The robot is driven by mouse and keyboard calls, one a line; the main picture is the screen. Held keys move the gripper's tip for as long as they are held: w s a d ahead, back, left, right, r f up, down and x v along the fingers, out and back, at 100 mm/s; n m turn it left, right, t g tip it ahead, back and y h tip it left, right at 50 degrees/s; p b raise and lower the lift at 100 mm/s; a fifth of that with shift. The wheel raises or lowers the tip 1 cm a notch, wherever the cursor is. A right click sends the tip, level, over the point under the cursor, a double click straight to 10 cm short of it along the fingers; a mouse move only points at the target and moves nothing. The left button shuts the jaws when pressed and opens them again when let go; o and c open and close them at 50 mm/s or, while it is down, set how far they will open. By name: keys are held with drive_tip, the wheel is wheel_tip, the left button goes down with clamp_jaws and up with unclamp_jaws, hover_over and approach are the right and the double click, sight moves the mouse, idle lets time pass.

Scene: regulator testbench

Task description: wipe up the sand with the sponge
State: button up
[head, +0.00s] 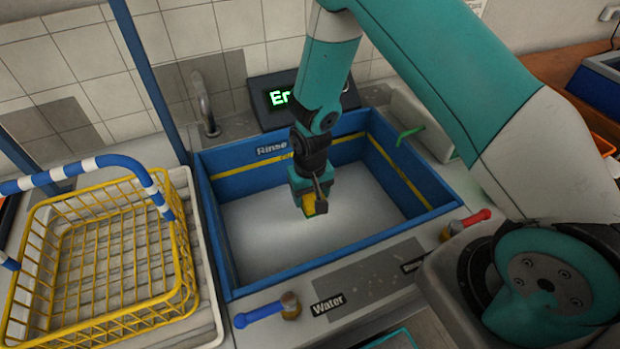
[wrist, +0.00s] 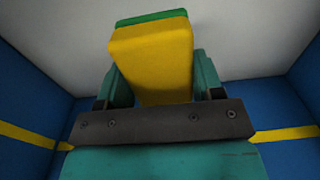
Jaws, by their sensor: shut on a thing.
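My gripper (head: 312,203) is inside the blue-walled basin (head: 222,240) marked "Rinse", pointing down above its pale floor. It is shut on the sponge (head: 309,205), which is yellow with a green layer. In the wrist view the sponge (wrist: 152,58) sticks out from between the teal fingers (wrist: 162,85). Whether the sponge touches the basin floor is hard to tell. I can make out no sand in either view; the basin floor (head: 270,240) looks pale and even.
A yellow wire basket (head: 110,290) with a blue-and-white handle stands on a ribbed tray at left. A tap (head: 204,100) and a display (head: 278,97) stand behind the basin. Blue (head: 265,313) and red (head: 470,220) valve handles sit at the front edge and right. Basin walls surround my gripper.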

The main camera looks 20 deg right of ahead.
drive_tip(key=shift+r+p, duration=0.95)
drive_tip(key=shift+r, duration=0.65)
